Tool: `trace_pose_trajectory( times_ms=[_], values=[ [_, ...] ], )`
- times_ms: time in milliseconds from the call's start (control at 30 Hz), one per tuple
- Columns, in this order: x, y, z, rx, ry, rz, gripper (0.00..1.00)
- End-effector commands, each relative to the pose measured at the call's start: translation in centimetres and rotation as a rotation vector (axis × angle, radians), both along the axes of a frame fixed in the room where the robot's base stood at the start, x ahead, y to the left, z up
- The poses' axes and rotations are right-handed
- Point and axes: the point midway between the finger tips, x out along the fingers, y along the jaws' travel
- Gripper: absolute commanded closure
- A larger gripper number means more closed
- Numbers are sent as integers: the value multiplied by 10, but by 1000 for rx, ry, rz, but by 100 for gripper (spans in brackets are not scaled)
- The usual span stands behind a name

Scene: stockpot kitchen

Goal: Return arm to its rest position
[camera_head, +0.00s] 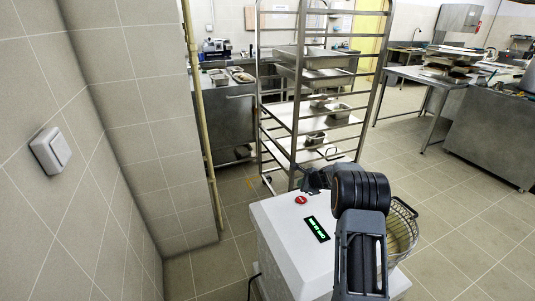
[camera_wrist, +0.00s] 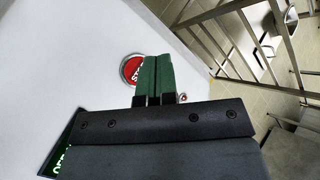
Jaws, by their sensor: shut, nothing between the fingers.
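My gripper (camera_wrist: 155,78) shows in the wrist view with its two green fingers together and nothing between them. It is over the white top of my base, and its fingers overlap the red stop button (camera_wrist: 131,69) in the picture. Whether the fingers touch the top cannot be told. In the head view my dark arm (camera_head: 361,200) is folded low over my white base, with the red button (camera_head: 301,200) and a green display to its left. The gripper's fingertips are hard to make out there.
A metal rack (camera_head: 296,125) with trays and pans stands just ahead. A tiled wall (camera_head: 65,215) with a light switch (camera_head: 50,150) is close at left. A wire basket (camera_head: 402,232) is beside my arm. Steel counters (camera_head: 490,120) stand at right. Floor at right is clear.

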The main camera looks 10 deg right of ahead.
Motion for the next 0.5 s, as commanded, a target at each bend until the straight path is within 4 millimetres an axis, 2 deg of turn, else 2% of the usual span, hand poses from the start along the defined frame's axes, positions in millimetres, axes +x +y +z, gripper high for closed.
trace_pose_trajectory(
  times_ms=[133,267,300,367,500],
  values=[
    [-4,3,-3,-55,-7,87,100],
    [-37,15,-32,-143,63,269,100],
    [-53,20,-36,-182,86,353,100],
    [-79,32,-27,-253,108,501,100],
    [-137,59,6,-399,134,809,100]
  ],
)
